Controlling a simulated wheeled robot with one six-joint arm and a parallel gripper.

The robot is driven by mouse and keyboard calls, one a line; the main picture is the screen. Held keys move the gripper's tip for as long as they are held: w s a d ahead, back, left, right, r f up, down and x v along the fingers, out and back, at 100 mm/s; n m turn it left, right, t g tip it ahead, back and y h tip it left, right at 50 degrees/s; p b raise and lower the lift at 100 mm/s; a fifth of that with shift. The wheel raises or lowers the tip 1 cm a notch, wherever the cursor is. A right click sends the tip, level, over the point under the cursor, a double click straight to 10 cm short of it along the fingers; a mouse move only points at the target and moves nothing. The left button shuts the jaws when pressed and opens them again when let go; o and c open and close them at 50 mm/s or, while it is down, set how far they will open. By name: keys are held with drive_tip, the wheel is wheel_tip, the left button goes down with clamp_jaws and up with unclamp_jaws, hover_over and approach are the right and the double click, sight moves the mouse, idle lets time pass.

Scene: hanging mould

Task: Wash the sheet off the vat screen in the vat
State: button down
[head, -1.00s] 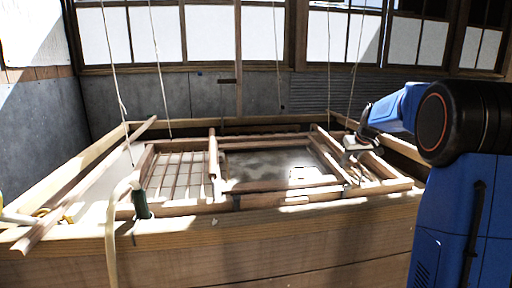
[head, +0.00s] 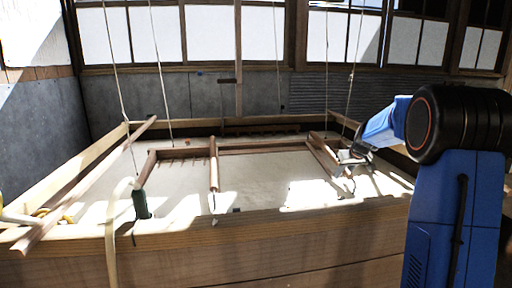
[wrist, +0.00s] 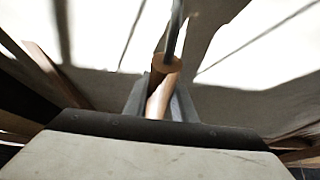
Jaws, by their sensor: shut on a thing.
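The vat (head: 280,222) is a wide wooden trough filled with pale, milky liquid (head: 260,172). The vat screen (head: 213,165) is a wooden frame hung on cords. It sits low in the vat, with its back bar and some crossbars above the liquid and its front part covered. No sheet can be made out on it; the screen's surface is hidden by the liquid. My gripper (head: 352,157) is at the screen's right side. In the wrist view my gripper (wrist: 160,103) is shut on a round wooden handle (wrist: 164,78), with the pale liquid behind it.
Several cords (head: 160,75) hang from above around the screen. A long wooden pole (head: 85,190) lies across the vat's left end. A dark green cylinder (head: 141,204) is at the front left rim. A slatted comb-like piece (head: 260,129) lies at the back.

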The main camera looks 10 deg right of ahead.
sight(351, 177)
drive_tip(key=shift+s+f, duration=0.1)
drive_tip(key=shift+s, duration=2.8)
drive_tip(key=shift+w, duration=3)
drive_tip(key=shift+s, duration=3)
drive_tip(key=shift+w, duration=3)
